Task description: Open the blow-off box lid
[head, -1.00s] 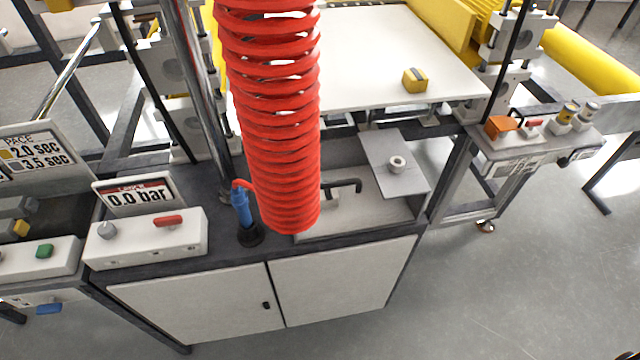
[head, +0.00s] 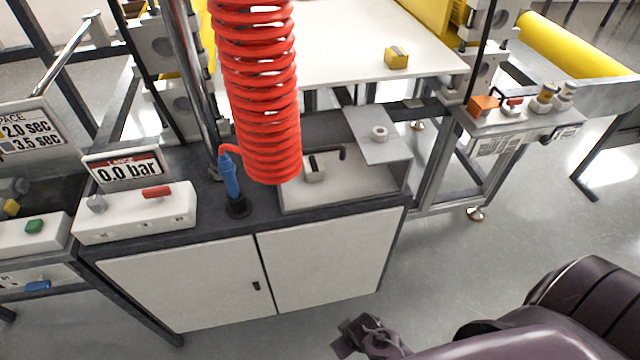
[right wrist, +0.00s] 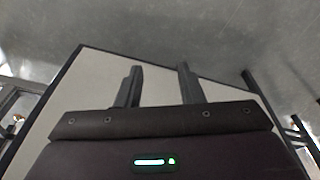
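The blow-off box (head: 340,199) is a light grey open-fronted tray on top of the cabinet. Its lid (head: 385,152) is a flat grey plate with a round white knob (head: 379,132), lying over the back right part of the box. A small white block with a dark bent handle shows in the uncovered left part. My right gripper (head: 362,340) is at the bottom of the head view, in front of the cabinet and well away from the lid. In the right wrist view its two fingers (right wrist: 158,70) are apart with nothing between them. My left gripper is not in view.
A red coiled hose (head: 258,100) hangs in front of the box's left side, ending near a blue lance (head: 230,178). A control box with a 0.0 bar display (head: 125,168) stands left. White cabinet doors (head: 320,260) are below. Open floor lies to the right.

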